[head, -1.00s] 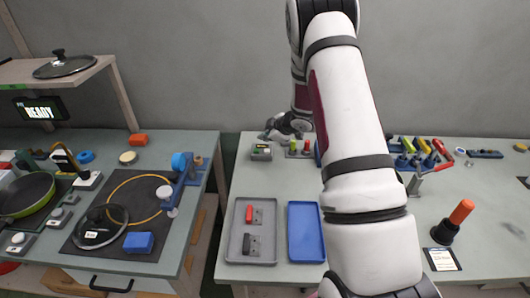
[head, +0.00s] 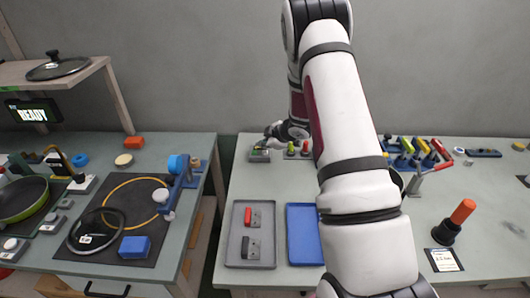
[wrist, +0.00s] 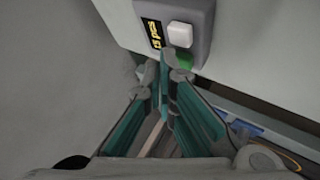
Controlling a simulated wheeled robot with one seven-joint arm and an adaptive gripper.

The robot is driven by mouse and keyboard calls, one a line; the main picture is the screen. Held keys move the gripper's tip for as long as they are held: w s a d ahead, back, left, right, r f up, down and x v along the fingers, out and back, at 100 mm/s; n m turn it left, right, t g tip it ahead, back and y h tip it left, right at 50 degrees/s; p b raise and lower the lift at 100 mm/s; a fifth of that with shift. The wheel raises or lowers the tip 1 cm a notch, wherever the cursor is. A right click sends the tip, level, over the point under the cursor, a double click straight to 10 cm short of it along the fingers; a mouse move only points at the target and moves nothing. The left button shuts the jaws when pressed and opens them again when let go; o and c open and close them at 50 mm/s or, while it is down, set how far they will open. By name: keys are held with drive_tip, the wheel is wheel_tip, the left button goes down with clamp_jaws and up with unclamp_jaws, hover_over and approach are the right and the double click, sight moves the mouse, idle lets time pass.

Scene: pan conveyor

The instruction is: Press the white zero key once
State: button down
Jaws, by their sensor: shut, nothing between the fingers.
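The white key (wrist: 181,35) is a pale square button on a grey box (wrist: 207,14) in the wrist view. It sits beside a small dark display (wrist: 152,33) with yellow characters. A green key (wrist: 180,63) lies just below it, partly hidden by my fingertips. My gripper (wrist: 172,72) is shut and empty. Its tips are at the green key's side of the box, short of the white key; I cannot tell whether they touch. In the head view the box (head: 259,156) stands at the back left of the right table, with my gripper (head: 268,143) just above it.
Small holders with green and red parts (head: 291,149) stand right of the box. A grey tray (head: 233,235) and a blue tray (head: 304,235) lie nearer the front. The table (head: 240,185) between box and trays is clear. My arm hides the table's middle.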

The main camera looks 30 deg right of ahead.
sight(264, 153)
drive_tip(key=shift+f, duration=0.1)
idle(0.7)
drive_tip(key=shift+f, duration=0.35)
drive_tip(key=shift+f+b, duration=0.3)
drive_tip(key=shift+f, duration=0.15)
idle(0.7)
idle(0.4)
drive_tip(key=shift+r+p, duration=0.5)
drive_tip(key=shift+r, duration=0.4)
drive_tip(key=shift+r+p, duration=0.9)
drive_tip(key=shift+r, duration=0.8)
drive_tip(key=shift+r+p, duration=0.35)
drive_tip(key=shift+r, duration=0.45)
